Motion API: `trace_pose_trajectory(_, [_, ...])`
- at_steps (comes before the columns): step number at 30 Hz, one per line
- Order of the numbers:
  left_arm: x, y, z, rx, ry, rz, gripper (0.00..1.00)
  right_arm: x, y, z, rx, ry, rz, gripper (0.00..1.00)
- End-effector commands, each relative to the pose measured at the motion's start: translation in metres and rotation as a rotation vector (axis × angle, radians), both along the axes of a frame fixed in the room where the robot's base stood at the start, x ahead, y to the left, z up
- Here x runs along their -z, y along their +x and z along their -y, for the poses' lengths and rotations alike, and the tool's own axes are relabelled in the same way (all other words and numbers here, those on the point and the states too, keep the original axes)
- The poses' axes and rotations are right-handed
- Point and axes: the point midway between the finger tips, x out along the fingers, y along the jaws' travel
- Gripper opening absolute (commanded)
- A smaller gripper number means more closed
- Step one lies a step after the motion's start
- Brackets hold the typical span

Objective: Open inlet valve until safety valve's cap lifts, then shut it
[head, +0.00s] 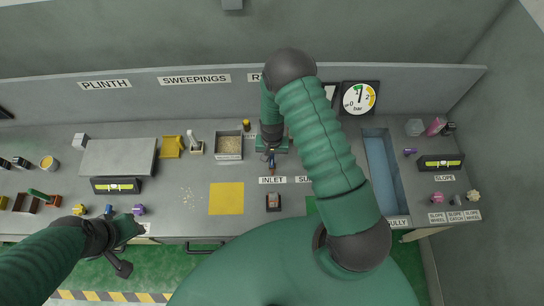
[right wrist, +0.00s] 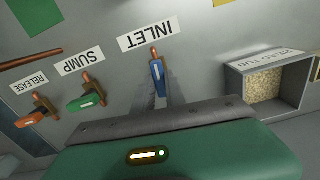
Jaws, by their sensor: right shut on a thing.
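The inlet valve's blue lever (right wrist: 157,76) shows in the right wrist view beside the INLET label, on a copper pipe stub. My right gripper (right wrist: 161,92) is shut on this lever, with a finger on each side. In the head view the right gripper (head: 270,154) is over the INLET label, partly covered by my arm. My left gripper (head: 128,230) is at the lower left over the bench front; its fingers are too unclear to tell their state. A round gauge (head: 359,98) marked bar has its needle near the top. I cannot pick out the safety valve's cap.
The green SUMP lever (right wrist: 86,101) and orange RELEASE lever (right wrist: 32,117) sit beside the inlet. A bin of grains (head: 229,146) stands to the left. A yellow square (head: 226,198) marks clear bench. A blue trough (head: 382,170) is to the right.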

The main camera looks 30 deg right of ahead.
Motion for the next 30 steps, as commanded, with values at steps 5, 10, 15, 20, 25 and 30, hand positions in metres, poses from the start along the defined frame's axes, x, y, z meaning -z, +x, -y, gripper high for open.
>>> trace_pose_trajectory(5, [0.0005, 0.0, 0.0, 0.0, 0.0, 0.0, 0.36, 0.0, 0.0006, -0.0001, 0.104, -0.001, 0.001, 0.0])
trace_pose_trajectory(10, [0.0007, 0.0001, 0.0, 0.0, 0.0, 0.0, 0.36, -0.0002, 0.0008, 0.0, 0.245, -0.002, 0.002, 0.0])
trace_pose_trajectory(15, [0.0003, 0.0, 0.0, 0.0, 0.0, 0.0, 0.36, -0.0004, 0.0009, 0.0, 0.408, -0.001, 0.002, 0.0])
trace_pose_trajectory(20, [-0.0007, 0.0, 0.0, 0.0, 0.0, 0.0, 0.36, -0.0007, 0.0011, -0.0003, 0.561, -0.001, 0.002, 0.0])
trace_pose_trajectory(25, [-0.0024, 0.0, 0.0, 0.0, 0.0, 0.0, 0.36, -0.001, 0.0012, -0.0002, 0.722, -0.001, 0.002, 0.0])
trace_pose_trajectory(30, [-0.0046, 0.0, 0.0, 0.0, 0.0, 0.0, 0.36, -0.001, 0.0012, -0.0004, 0.884, -0.001, 0.001, 0.0])
